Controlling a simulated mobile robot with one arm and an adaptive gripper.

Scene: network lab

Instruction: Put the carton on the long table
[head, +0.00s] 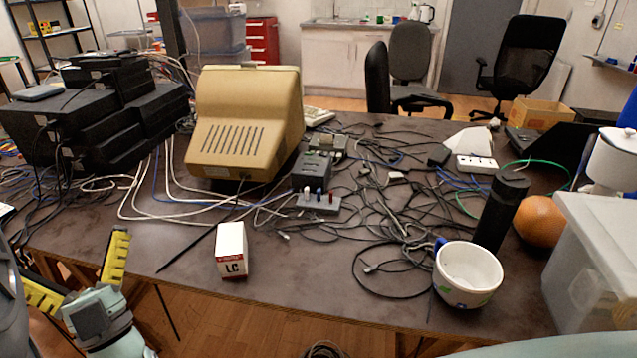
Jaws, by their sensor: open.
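A small white carton (231,246) with red trim and the letters LC stands upright near the front edge of the dark long table (190,262). My gripper (74,258) is at the lower left, in front of the table edge and left of the carton. Its yellow-padded fingers are spread wide, with nothing between them. It is apart from the carton.
Tangled cables (390,215) cover the table's middle. A beige monitor (245,120) and black device stacks (95,115) stand behind. At right are a white mug (467,276), a black cylinder (500,212), an orange (540,220) and a plastic bin (600,265). Bare tabletop surrounds the carton.

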